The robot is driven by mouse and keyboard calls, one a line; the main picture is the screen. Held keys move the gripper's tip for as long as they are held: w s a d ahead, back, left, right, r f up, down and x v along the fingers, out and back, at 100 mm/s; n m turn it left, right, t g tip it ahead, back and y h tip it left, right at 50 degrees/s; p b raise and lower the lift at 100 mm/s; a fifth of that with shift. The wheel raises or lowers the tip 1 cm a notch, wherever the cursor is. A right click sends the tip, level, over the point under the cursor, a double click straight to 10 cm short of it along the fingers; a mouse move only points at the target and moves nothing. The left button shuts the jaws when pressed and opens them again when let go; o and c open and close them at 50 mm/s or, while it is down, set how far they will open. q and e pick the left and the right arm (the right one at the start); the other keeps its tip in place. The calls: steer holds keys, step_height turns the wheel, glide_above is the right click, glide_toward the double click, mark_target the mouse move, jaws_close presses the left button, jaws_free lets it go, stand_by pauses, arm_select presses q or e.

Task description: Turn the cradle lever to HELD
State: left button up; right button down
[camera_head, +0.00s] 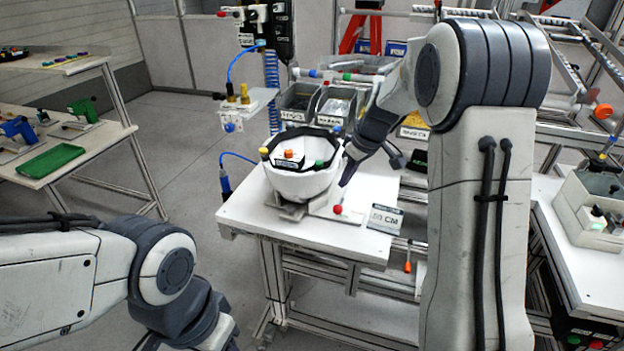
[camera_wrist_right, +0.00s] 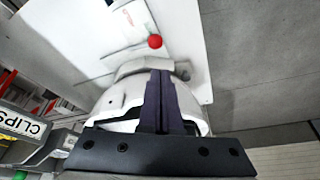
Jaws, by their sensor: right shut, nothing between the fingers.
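The white helmet shell (camera_head: 302,182) sits in its cradle on the white table (camera_head: 255,217), its dark-rimmed opening upward. The cradle lever shows as a red ball knob (camera_head: 337,209) on the white base to the right of the shell. The knob also shows in the right wrist view (camera_wrist_right: 155,41), beyond my fingertips. My right gripper (camera_head: 345,183) is shut and empty, close to the right side of the shell and above the knob, apart from it. In the wrist view its fingers (camera_wrist_right: 160,78) overlap the shell (camera_wrist_right: 118,102). Lever markings are too small to read. My left gripper is out of frame.
A sign (camera_head: 384,218) lies at the table's right edge. Grey bins (camera_head: 299,100) stand behind the table. A stand with a blue coiled hose (camera_head: 271,75) is behind left. My left forearm is at lower left, clear of the table.

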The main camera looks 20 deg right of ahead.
mark_target(340, 203)
steer(key=p+x, duration=0.1)
steer(key=x, duration=0.4)
steer(key=w+p+x, duration=0.1)
steer(key=x, duration=0.4)
steer(key=shift+w+d+p, duration=0.2)
steer(key=shift+p, duration=0.1)
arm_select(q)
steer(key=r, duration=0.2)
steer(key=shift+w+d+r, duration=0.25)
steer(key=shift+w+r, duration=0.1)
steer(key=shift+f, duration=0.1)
